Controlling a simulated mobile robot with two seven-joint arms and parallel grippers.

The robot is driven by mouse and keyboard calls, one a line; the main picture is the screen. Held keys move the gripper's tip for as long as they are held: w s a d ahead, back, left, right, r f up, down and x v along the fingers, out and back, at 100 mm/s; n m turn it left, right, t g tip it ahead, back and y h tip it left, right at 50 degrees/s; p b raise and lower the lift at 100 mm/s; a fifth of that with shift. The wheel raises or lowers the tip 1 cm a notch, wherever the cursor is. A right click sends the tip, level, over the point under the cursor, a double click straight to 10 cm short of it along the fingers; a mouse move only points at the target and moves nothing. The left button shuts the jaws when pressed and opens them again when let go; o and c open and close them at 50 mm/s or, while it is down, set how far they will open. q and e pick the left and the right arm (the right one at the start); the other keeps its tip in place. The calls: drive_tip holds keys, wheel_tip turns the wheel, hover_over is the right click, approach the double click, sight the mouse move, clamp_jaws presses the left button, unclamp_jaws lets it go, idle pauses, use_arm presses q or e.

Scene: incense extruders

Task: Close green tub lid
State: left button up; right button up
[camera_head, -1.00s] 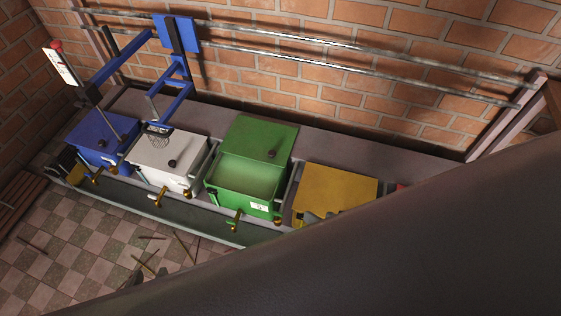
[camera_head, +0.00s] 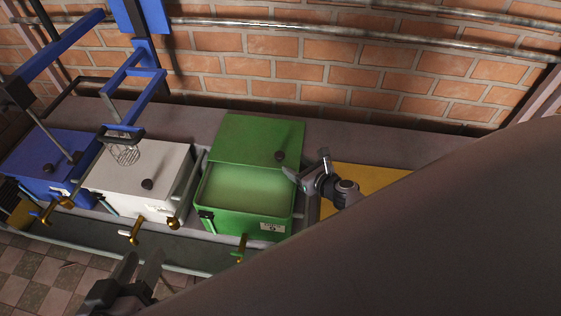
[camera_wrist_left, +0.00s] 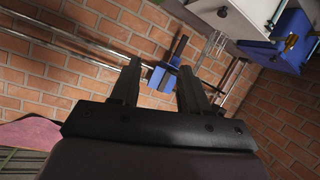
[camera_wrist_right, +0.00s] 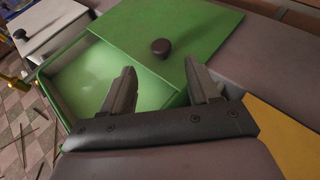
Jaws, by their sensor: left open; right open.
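The green tub (camera_head: 240,223) stands in the row of tubs, with its front half uncovered and its pale green inside showing. Its green lid (camera_head: 245,137) sits slid back over the rear half, with a dark knob (camera_head: 280,155) near its right front. My right gripper (camera_head: 306,166) is open just right of the lid and knob. In the right wrist view the lid (camera_wrist_right: 205,30) and knob (camera_wrist_right: 161,47) lie ahead of the open, empty fingers (camera_wrist_right: 162,76). My left gripper (camera_head: 141,262) is open and empty at the front, lower left of the tub; its wrist view faces the brick wall.
A white tub (camera_head: 140,175) and a blue tub (camera_head: 50,160) stand to the left, with a blue frame (camera_head: 135,85) and wire whisk (camera_head: 125,154) above. A yellow tub (camera_head: 375,177) is at the right, partly hidden by my arm. Brass taps stick out in front.

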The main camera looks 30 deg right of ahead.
sight(280, 155)
drive_tip(key=shift+w+f, duration=0.25)
drive_tip(key=shift+w, duration=0.15)
drive_tip(key=b+x, duration=0.3)
drive_tip(key=x, duration=0.2)
drive_tip(key=shift+w+b, duration=0.1)
drive_tip(key=shift+b, duration=0.3)
use_arm(q)
drive_tip(key=shift+a+f+m+t+b, duration=0.2)
drive_tip(key=shift+f+m+t+b, duration=0.15)
drive_tip(key=shift+t, duration=0.15)
use_arm(e)
drive_tip(key=shift+w+a+f, duration=0.1)
drive_tip(key=shift+w+f, duration=0.05)
drive_tip(key=shift+w, duration=0.5)
use_arm(q)
drive_tip(key=shift+r, duration=0.1)
use_arm(e)
clamp_jaws()
drive_tip(key=shift+s, duration=0.1)
